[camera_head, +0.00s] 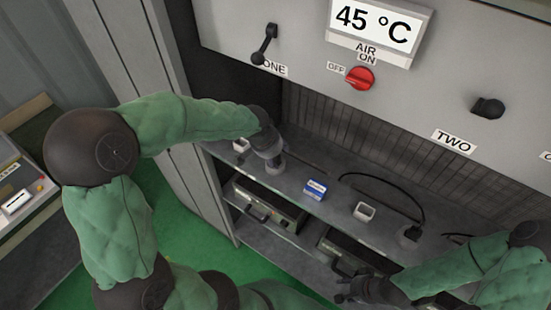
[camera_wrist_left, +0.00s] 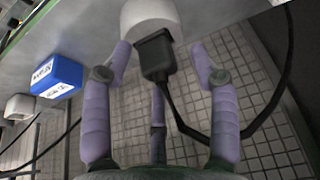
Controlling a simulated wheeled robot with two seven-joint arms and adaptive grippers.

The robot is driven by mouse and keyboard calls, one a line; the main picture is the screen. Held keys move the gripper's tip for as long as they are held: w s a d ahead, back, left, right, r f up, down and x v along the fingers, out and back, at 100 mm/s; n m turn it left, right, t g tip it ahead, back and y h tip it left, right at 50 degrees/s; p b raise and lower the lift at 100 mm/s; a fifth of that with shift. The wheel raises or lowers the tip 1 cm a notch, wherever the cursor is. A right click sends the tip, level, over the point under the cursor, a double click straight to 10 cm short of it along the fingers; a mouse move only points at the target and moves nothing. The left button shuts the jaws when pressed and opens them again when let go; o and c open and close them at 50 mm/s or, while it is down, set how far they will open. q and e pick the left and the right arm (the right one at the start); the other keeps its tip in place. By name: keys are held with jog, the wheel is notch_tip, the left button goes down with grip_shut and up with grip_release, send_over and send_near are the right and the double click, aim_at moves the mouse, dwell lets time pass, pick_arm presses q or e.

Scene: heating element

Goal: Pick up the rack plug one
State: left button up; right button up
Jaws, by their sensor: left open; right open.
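The rack plug one (camera_wrist_left: 157,57) is a black block with a black cable, seen in the left wrist view. It sits at the mouth of a pale round holder (camera_wrist_left: 150,14). My left gripper (camera_head: 272,153) is over the shelf below the "ONE" label. Its fingers (camera_wrist_left: 160,75) are open around the plug, with gaps on both sides in the wrist view. In the head view the gripper hides the plug. My right gripper (camera_head: 352,290) is open and empty, low in front of the lower shelf.
The grey shelf (camera_head: 335,205) bears a blue-and-white box (camera_head: 315,190), a white square socket (camera_head: 364,211) and another black plug (camera_head: 410,233) with a looping cable. A switch panel (camera_head: 300,35) overhangs the shelf. Dark units (camera_head: 268,203) stand on the lower shelf.

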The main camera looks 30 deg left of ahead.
pick_arm(q)
grip_shut()
jog(key=shift+r, duration=0.1)
jog(key=shift+r, duration=0.55)
notch_tip(320, 180, up, 2)
jog(key=shift+r, duration=0.15)
jog(key=s+a+r+b, duration=0.1)
jog(key=s+a+r, duration=0.2)
jog(key=s, duration=0.3)
jog(key=s+a+r+b, duration=0.2)
jog(key=s+a+r, duration=0.2)
jog(key=s+r, duration=0.2)
jog(key=shift+s+r, duration=0.15)
jog(key=shift+r, duration=0.05)
jog(key=shift+d, duration=0.1)
